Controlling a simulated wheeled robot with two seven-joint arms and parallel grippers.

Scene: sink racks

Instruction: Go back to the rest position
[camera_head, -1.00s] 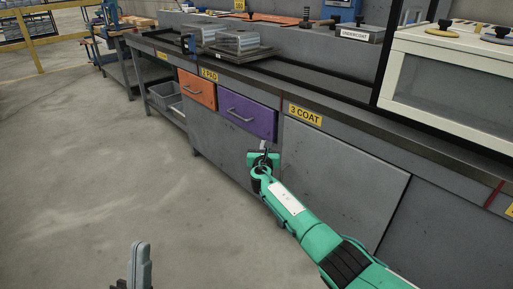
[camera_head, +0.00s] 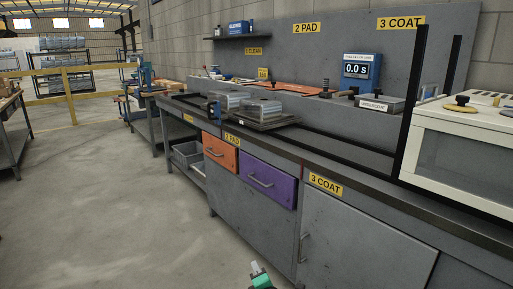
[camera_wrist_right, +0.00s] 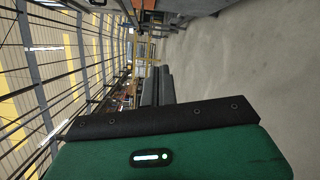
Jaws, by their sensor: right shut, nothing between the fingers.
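My right gripper (camera_head: 257,268) shows only as a small green and grey piece at the bottom edge of the head view, in front of the grey cabinet and apart from it. In the right wrist view its two dark grey fingers (camera_wrist_right: 158,85) lie together, shut and empty, beyond the green housing. That view is turned on its side and shows open floor beside the fingers. My left gripper is in neither current view.
A long grey workbench (camera_head: 380,205) runs along the wall, with an orange drawer (camera_head: 220,153) and a purple drawer (camera_head: 268,182), both closed. A white glass-fronted box (camera_head: 455,155) stands on its right end. The floor (camera_head: 95,215) at left is clear.

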